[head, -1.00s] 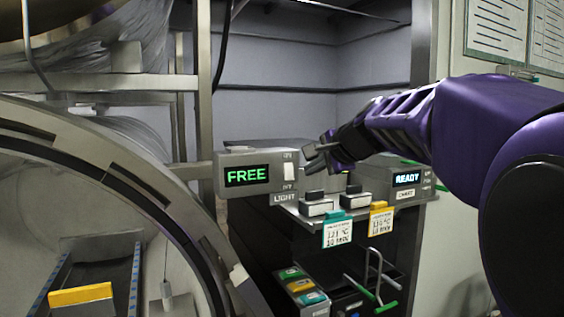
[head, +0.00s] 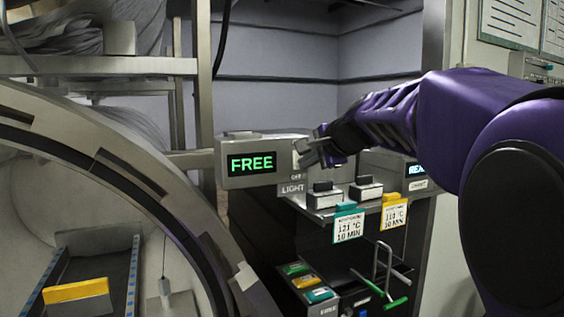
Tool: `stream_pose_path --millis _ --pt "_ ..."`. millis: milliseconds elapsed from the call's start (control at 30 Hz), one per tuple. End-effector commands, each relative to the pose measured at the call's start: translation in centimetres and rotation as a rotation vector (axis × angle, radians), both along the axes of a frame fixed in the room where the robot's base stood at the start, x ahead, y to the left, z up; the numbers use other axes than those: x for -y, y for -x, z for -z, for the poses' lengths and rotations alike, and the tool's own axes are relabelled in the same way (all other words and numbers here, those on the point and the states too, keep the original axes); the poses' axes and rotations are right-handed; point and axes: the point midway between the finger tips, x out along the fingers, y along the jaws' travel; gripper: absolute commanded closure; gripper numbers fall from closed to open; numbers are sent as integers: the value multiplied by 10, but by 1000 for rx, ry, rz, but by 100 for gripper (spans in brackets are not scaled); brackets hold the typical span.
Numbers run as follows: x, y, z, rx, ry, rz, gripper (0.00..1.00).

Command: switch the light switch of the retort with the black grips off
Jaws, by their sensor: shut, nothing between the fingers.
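The grey switch box (head: 222,172) with a green FREE display (head: 252,163) is mounted beside the round retort opening (head: 150,180). A LIGHT label (head: 292,189) sits at its lower right. The pale rocker switch (head: 298,160) is on the box's right side, above a small OFF mark, and is mostly hidden by my fingers. My gripper (head: 302,150) is shut and empty, with its fingertips at the switch; I cannot tell whether they touch it. The rocker's position cannot be read.
Two blocks with black knobs, one of them the nearer block (head: 324,198), stand on a shelf right of the box. Teal (head: 348,224) and yellow (head: 394,212) tags hang from its edge. A second display box (head: 395,170) is partly behind my arm. A yellow-topped block (head: 76,292) sits inside the retort.

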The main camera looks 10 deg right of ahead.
Motion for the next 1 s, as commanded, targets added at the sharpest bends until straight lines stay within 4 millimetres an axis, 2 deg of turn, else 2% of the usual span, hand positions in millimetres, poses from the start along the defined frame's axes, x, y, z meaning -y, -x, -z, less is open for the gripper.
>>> stream_pose_path --millis 433,767,1000 --pt "-2 -8 15 105 -34 -1 100" --pt "-4 -9 11 99 -33 -3 100" --pt "-5 -9 -1 102 -33 -2 100"
